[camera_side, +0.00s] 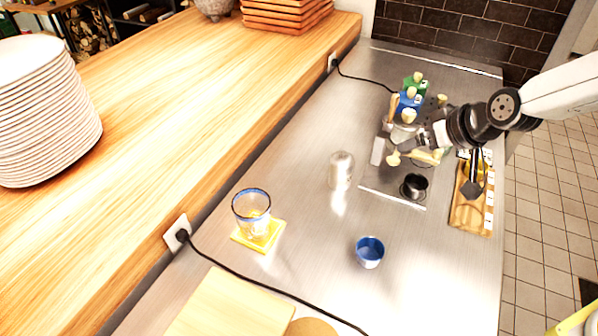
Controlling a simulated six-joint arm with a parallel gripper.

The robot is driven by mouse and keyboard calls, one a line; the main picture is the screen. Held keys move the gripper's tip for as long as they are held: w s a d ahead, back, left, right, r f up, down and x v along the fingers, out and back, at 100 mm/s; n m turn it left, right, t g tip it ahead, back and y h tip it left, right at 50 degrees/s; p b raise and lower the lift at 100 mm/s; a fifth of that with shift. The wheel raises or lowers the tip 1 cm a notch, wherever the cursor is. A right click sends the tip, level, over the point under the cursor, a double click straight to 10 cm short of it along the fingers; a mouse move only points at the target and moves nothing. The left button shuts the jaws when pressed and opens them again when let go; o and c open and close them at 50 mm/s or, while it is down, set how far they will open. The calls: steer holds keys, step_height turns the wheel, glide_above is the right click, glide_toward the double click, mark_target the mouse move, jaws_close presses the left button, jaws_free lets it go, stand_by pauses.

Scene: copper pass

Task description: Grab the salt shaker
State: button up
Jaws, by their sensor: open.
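A small silvery cylinder (341,170) stands upright on the steel counter, near the middle of the camera_side view; it looks like the salt shaker, though no label can be read. The jaws are open. My gripper partly covers the items behind and under it, and I cannot tell whether anything lies between the fingers.
Bottles with green (414,84) and blue (407,104) bodies stand behind my gripper. A black cup (414,186), a wooden board (470,210), a blue cup (369,252) and a glass (252,212) on a yellow coaster are around. The counter in front of the cylinder is clear.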

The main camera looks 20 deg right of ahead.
mark_target(345, 163)
steer(key=shift+w+a+f+m+t+h, duration=0.6)
steer(key=shift+w+a+m+t+h, duration=0.6)
steer(key=shift+w+a+t+h, duration=2.2)
steer(key=a+f, duration=0.1)
steer(key=f, duration=0.2)
steer(key=a+f+y, duration=0.1)
steer(key=f, duration=0.2)
steer(key=a+f+g+y, duration=0.1)
steer(key=f, duration=0.2)
steer(key=shift+w+a, duration=0.2)
steer(key=shift+w, duration=0.1)
steer(key=shift+x, duration=2.45)
steer(key=c, duration=1.2)
steer(key=shift+o, duration=0.2)
